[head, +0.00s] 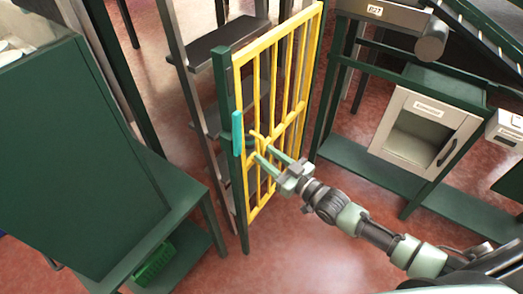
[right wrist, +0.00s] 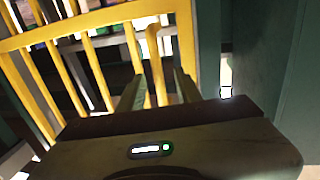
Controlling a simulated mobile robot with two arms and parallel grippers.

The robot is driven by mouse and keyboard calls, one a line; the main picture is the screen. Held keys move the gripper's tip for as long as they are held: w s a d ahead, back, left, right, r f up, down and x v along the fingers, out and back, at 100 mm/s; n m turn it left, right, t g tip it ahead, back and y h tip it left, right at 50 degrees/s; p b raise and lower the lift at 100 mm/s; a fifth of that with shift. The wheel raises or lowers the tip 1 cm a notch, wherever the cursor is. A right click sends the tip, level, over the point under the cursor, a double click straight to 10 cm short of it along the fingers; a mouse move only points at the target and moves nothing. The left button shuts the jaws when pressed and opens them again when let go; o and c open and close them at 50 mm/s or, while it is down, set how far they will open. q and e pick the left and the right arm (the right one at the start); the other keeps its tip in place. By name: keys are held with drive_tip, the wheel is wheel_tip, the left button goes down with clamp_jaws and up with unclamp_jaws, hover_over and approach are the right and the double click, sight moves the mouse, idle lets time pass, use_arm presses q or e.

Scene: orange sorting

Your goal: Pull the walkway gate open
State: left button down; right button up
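The walkway gate (head: 268,95) is a yellow barred frame standing between green posts. A teal strip (head: 237,133) is on the green post (head: 228,100) at its left edge. My right gripper (head: 262,152) is at the gate's lower left part, fingers pointing at the bars. My left gripper is not in view.
A dark green cabinet and bench (head: 85,150) stand on the left. Shelves (head: 220,45) stand behind the gate. A green rack with a cream box (head: 425,125) is on the right. Reddish floor (head: 290,240) is clear in front of the gate.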

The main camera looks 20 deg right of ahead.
drive_tip(key=shift+x, duration=1.4)
drive_tip(key=shift+d, duration=0.1)
clamp_jaws()
